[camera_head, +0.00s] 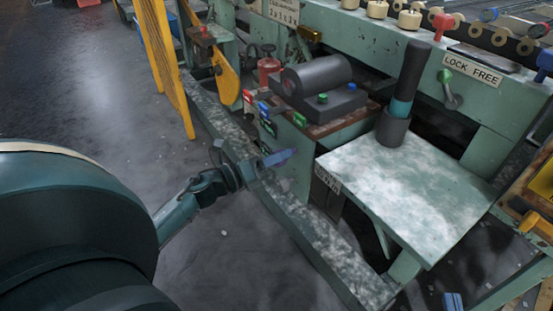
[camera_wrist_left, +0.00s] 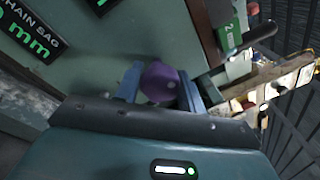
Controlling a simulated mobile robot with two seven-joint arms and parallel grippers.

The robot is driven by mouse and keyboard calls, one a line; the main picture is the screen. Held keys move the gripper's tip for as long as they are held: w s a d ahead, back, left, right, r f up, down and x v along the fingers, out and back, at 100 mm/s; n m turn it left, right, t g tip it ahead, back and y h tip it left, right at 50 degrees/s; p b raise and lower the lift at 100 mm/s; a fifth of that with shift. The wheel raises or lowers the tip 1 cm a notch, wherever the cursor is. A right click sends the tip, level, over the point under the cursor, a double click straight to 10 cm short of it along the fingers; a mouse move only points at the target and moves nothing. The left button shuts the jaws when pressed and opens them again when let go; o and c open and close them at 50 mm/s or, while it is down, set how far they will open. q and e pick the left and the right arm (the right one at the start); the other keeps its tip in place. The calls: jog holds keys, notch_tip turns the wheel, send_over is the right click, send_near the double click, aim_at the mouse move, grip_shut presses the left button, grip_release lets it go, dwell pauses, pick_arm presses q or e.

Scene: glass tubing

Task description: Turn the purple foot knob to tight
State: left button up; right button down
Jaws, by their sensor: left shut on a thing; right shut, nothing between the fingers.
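The purple foot knob (camera_wrist_left: 160,82) is a small rounded knob on the green machine side in the left wrist view. My left gripper (camera_wrist_left: 162,90) has one blue-grey finger on each side of it and is shut on it. In the head view my left gripper (camera_head: 272,160) reaches low against the machine's side, beside the grey floor rail. There the knob is hard to tell apart from the fingers. My right gripper (camera_head: 452,301) shows only as blue fingertips at the bottom edge, shut and empty, away from the knob. No tight marking can be read.
A pale metal table (camera_head: 405,195) bears a dark upright cylinder (camera_head: 394,127). The speckled floor rail (camera_head: 315,243) runs below the gripper. A yellow ladder-like frame (camera_head: 160,62) stands at left.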

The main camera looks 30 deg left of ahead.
pick_arm(q)
jog(key=shift+m, duration=0.3)
jog(key=o, duration=1)
jog(key=shift+c, duration=0.2)
jog(key=p+v, duration=0.1)
jog(key=v, duration=1.2)
